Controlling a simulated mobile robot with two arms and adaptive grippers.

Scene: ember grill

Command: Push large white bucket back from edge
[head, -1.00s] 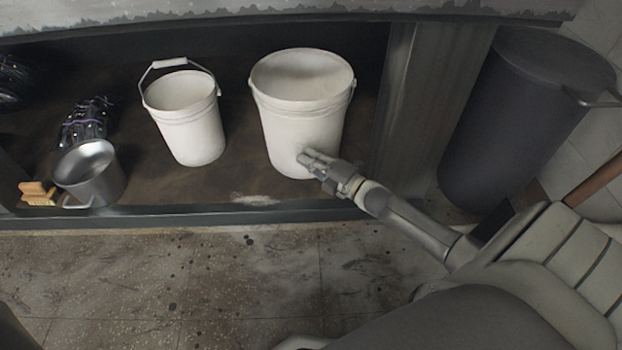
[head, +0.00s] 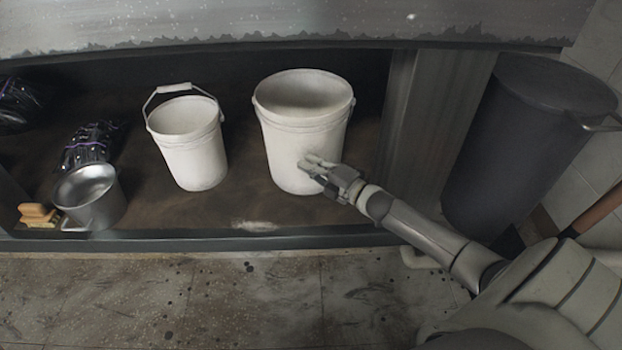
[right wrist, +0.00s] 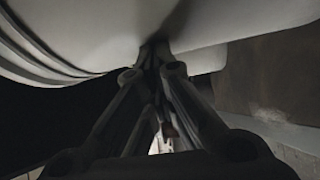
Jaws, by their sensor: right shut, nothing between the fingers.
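The large white bucket (head: 285,145) stands upright on the dark lower shelf (head: 235,205), with a strip of bare shelf between it and the front edge. My right gripper (head: 308,163) is shut and empty, its fingertips against the lower front of the bucket. In the right wrist view the closed fingers (right wrist: 155,48) meet the pale bucket wall (right wrist: 75,25), and they appear to touch it. My left gripper is not in view.
A smaller white bucket (head: 192,160) with a raised handle stands to the left, apart. A metal pot (head: 90,195), a brush (head: 38,214) and dark wrapped items (head: 88,145) lie further left. A metal post (head: 415,130) and dark bin (head: 525,140) stand right.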

